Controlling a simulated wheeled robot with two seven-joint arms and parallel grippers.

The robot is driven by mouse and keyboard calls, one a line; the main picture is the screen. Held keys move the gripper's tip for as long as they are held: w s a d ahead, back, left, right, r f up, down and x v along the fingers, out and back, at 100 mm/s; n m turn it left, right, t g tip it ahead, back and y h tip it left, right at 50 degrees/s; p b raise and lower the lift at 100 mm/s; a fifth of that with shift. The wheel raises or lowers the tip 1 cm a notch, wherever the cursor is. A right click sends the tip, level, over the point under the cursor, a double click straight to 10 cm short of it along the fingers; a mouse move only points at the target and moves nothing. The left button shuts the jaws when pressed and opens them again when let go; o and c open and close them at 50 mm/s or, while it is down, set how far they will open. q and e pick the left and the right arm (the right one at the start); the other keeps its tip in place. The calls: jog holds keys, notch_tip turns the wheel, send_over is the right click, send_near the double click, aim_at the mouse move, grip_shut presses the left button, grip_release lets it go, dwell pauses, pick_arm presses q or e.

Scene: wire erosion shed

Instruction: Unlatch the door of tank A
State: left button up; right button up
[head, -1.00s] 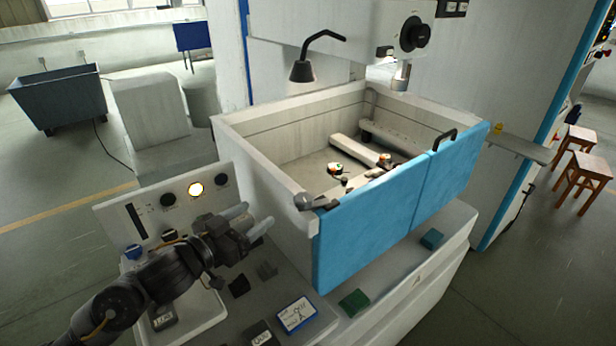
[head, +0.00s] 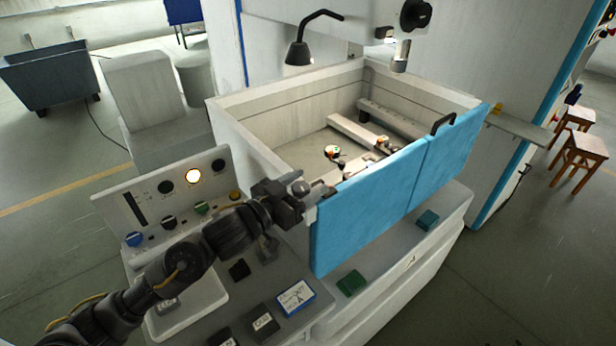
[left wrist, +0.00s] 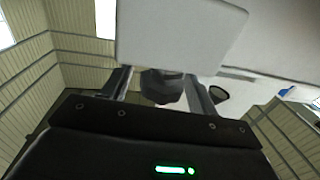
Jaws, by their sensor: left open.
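The tank (head: 235,130) is an open pale box with a blue front door (head: 365,215), which stands closed across its front. A dark latch (head: 322,193) sits at the door's upper left corner, partly hidden by my left gripper. My left gripper (head: 304,199) is open, right at the latch. In the left wrist view, a dark rounded knob (left wrist: 160,86) shows between the two fingers of the left gripper (left wrist: 160,92); I cannot tell whether they touch it. A card marked A (head: 296,297) lies on the ledge below. My right gripper is not in view.
A control panel (head: 150,205) with knobs and a lit lamp stands left of the tank, close behind my left arm. A black lamp (head: 299,52) hangs over the tank.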

pick_arm(q)
jog(key=shift+w+d, duration=0.4)
jog(key=shift+d, duration=0.05)
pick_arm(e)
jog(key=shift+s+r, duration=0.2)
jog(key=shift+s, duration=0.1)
pick_arm(q)
jog(key=c, duration=1)
